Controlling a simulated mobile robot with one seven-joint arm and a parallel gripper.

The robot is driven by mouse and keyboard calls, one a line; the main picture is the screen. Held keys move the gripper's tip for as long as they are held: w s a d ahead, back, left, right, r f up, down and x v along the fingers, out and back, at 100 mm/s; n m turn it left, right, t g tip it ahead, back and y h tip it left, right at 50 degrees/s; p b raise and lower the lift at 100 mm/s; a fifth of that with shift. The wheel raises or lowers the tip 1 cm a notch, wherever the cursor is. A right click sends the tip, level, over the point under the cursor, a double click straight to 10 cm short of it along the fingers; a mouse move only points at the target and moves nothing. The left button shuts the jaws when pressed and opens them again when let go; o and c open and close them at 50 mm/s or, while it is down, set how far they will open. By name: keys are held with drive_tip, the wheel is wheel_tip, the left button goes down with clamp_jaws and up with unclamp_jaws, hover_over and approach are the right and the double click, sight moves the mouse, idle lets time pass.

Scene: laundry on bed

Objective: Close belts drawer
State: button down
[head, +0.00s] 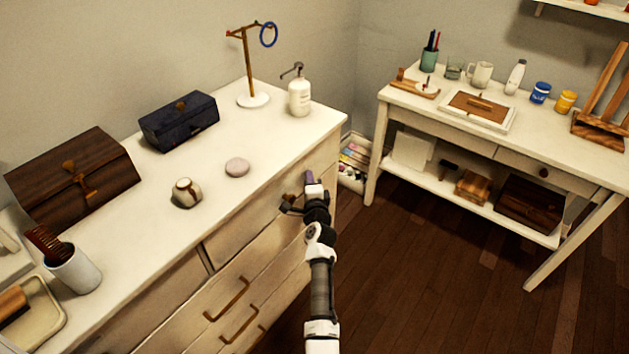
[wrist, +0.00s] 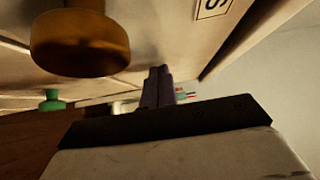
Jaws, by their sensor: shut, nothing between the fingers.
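A white dresser (head: 260,118) stands at the left of the head view, with several drawers in its front. My gripper (head: 309,177) is at the right end of that front, by the upper right drawer (head: 255,220). In the wrist view its dark fingers (wrist: 157,86) are together, with nothing between them. A round brown knob (wrist: 80,42) is close at the upper left, apart from the fingers. A pale label (wrist: 212,7) on the drawer front shows only an "S", cut off by the picture edge. I cannot tell whether the fingers touch the front or how far the drawer is open.
Lower drawers have bar handles (head: 227,298). On the dresser top are a wooden box (head: 75,180), a dark box (head: 180,122), a pump bottle (head: 299,96) and a stand (head: 250,70). A white desk (head: 540,165) stands at right. The wooden floor (head: 440,270) between is clear.

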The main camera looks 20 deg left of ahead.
drive_tip(key=shift+w+a+r, duration=0.1)
drive_tip(key=shift+a, duration=0.3)
